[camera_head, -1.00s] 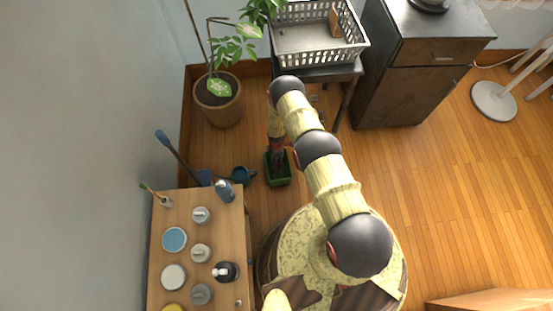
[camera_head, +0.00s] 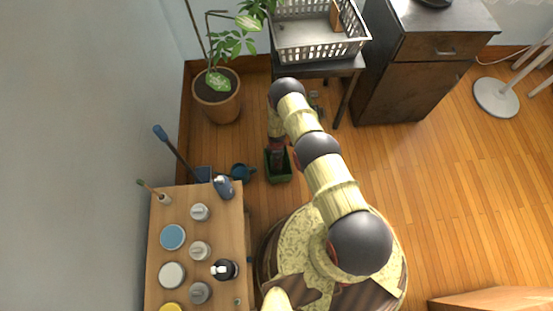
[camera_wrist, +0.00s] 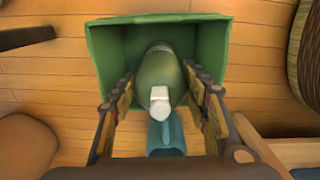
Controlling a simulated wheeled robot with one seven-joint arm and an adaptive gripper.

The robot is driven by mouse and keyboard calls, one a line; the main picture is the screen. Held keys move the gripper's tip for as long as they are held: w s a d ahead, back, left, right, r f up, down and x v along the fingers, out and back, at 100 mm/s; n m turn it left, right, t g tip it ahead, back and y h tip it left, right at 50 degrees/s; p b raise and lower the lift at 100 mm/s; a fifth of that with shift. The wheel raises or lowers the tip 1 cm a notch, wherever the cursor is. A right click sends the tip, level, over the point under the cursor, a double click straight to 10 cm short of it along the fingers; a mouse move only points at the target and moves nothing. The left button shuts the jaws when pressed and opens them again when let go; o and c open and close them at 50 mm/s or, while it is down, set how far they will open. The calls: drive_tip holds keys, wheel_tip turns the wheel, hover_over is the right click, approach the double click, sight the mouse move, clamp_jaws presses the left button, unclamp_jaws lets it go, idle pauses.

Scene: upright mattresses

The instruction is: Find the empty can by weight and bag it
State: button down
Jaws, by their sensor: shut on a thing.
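My gripper (camera_wrist: 162,98) is shut on a rounded dark green bottle-like thing (camera_wrist: 160,70) with a white nozzle-like top (camera_wrist: 159,103). It holds it over a green open box (camera_wrist: 105,65) on the floor; whether it touches the box floor cannot be told. In the head view the green box (camera_head: 285,178) is partly covered by my wrist. Several grey-topped cans (camera_head: 200,212) stand on the wooden table (camera_head: 232,225) at the left. Which can is empty does not show, and no bag can be made out.
A teal watering can (camera_head: 242,172) stands on the floor beside the green box; it also shows in the wrist view (camera_wrist: 165,138). A potted plant (camera_head: 218,105), a black stand with a grey basket (camera_head: 310,50) and a dark cabinet (camera_head: 405,90) are behind.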

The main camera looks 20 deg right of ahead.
drive_tip(key=shift+f, duration=0.35)
idle(0.4)
drive_tip(key=c, duration=0.9)
unclamp_jaws()
drive_tip(key=shift+c, duration=0.3)
drive_tip(key=shift+c, duration=0.7)
drive_tip(key=shift+r+p, duration=0.95)
drive_tip(key=shift+r, duration=0.55)
